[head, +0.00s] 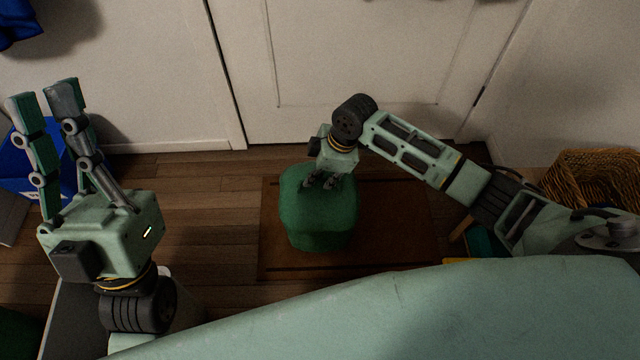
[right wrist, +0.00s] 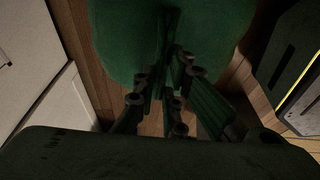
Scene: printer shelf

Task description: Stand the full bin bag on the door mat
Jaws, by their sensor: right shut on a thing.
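The full bin bag (head: 318,218) is a rounded green bundle, upright over the left part of the brown door mat (head: 398,225) in the head view. I cannot tell whether its base touches the mat. My right gripper (head: 322,183) is shut on the bag's upper part from above. In the right wrist view the green bag (right wrist: 135,40) fills the top, with the fingers (right wrist: 172,80) closed against it. My left gripper (head: 45,98) is raised at the far left, fingers pointing up, apart and empty.
A white door (head: 360,60) stands behind the mat. A wicker basket (head: 590,178) is at the right, and a blue box (head: 22,165) is at the left by the wall. Bare wooden floor (head: 205,200) lies left of the mat.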

